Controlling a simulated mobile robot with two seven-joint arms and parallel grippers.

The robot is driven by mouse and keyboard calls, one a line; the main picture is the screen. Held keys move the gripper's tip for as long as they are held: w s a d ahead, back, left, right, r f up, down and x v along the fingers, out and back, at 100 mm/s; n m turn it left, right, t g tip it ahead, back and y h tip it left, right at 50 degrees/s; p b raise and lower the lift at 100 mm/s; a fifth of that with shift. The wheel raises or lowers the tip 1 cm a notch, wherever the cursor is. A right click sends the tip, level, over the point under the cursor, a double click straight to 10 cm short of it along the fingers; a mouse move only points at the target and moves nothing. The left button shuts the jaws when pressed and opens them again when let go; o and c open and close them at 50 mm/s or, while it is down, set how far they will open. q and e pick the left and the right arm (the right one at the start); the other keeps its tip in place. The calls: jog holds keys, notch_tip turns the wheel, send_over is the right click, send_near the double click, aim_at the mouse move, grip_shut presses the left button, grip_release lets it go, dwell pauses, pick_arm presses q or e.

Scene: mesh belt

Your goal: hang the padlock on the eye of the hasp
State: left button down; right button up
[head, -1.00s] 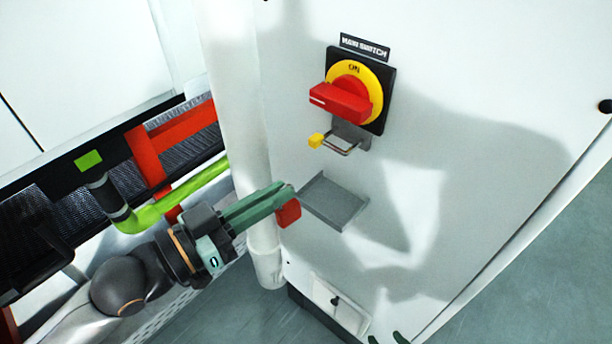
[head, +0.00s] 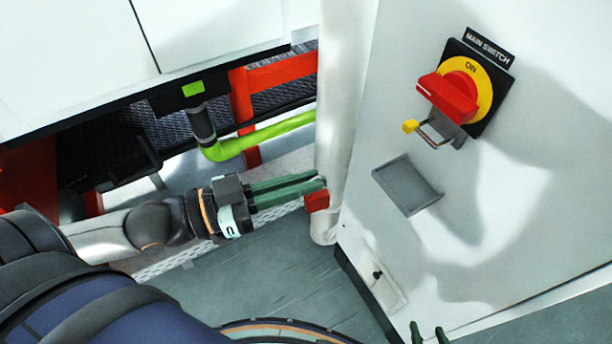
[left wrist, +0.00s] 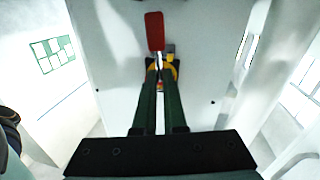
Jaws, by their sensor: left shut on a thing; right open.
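My left gripper (head: 320,184) is shut on the red padlock (head: 317,201), which hangs at its fingertips in front of the white pipe in the head view. In the left wrist view the red padlock (left wrist: 154,30) stands out beyond the closed fingers (left wrist: 158,100); its shackle is hard to make out. The hasp (head: 447,133) is a grey bracket under the main switch, with a wire loop and yellow tip (head: 410,126). The padlock is apart from it, lower and left in the head view. My right gripper (head: 428,333) shows only its two spread fingertips at the bottom edge.
The main switch (head: 462,95) has a red handle on a yellow disc. A grey tray (head: 408,186) juts from the cabinet below the hasp. A white vertical pipe (head: 345,90) stands at the cabinet's left. A green pipe (head: 265,138) and red frame (head: 285,70) lie behind.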

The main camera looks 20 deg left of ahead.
pick_arm(q)
jog(key=shift+n+t+y+p, duration=0.9)
jog(key=shift+y+p, duration=0.2)
jog(key=shift+p, duration=0.3)
jog(key=shift+w, duration=0.1)
jog(key=p+x, duration=0.2)
jog(key=x, duration=0.9)
jog(key=shift+w+d, duration=0.2)
jog(key=shift+w, duration=0.1)
dwell(0.9)
jog(key=shift+r+p, duration=0.1)
jog(key=shift+p, duration=0.2)
notch_tip(320, 180, up, 6)
jog(key=s+d+p, duration=0.2)
jog(key=p, duration=0.2)
jog(key=shift+d+f, duration=0.2)
jog(key=shift+d, duration=0.05)
dwell(0.5)
